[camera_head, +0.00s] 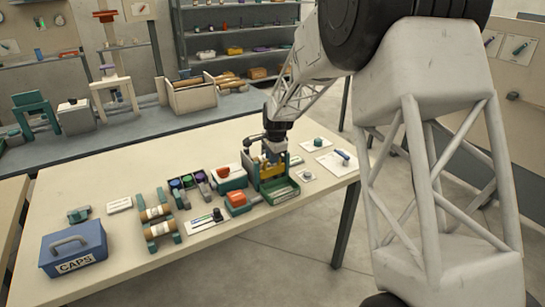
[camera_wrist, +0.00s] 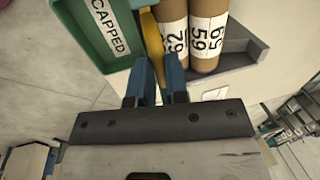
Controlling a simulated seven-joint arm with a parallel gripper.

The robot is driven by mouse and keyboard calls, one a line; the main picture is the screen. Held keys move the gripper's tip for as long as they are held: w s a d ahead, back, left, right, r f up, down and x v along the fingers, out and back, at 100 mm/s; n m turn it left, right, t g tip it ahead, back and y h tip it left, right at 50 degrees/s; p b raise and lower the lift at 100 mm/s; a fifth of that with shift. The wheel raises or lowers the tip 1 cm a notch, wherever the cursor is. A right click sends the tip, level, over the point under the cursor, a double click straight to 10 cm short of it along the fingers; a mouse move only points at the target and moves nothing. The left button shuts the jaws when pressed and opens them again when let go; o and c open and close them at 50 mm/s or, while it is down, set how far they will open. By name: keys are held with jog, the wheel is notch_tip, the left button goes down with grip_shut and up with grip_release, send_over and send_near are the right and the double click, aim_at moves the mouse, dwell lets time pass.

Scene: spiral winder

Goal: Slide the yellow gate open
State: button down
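The yellow gate shows in the wrist view as a narrow yellow strip (camera_wrist: 151,40) beside the green tray labelled CAPPED (camera_wrist: 95,35). Its lower end lies between the two blue fingertips of my gripper (camera_wrist: 158,78). The fingers are close together on either side of it, with little or no gap visible. In the head view my gripper (camera_head: 273,152) points down into the green winder station (camera_head: 270,184), and a small yellow part (camera_head: 270,158) shows at the fingers.
Two brown tubes with number labels (camera_wrist: 203,35) stand right of the gate in a grey holder (camera_wrist: 237,55). In the head view, a red-topped box (camera_head: 230,177) and an orange device (camera_head: 239,202) are close left of the station. A blue CAPS box (camera_head: 73,250) sits at the table's front left.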

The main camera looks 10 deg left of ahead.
jog(key=shift+r, duration=2.45)
jog(key=c, duration=1.1)
grip_release()
jog(key=r, duration=0.5)
jog(key=s+d+r, duration=0.1)
jog(key=r, duration=0.1)
jog(key=shift+r, duration=0.25)
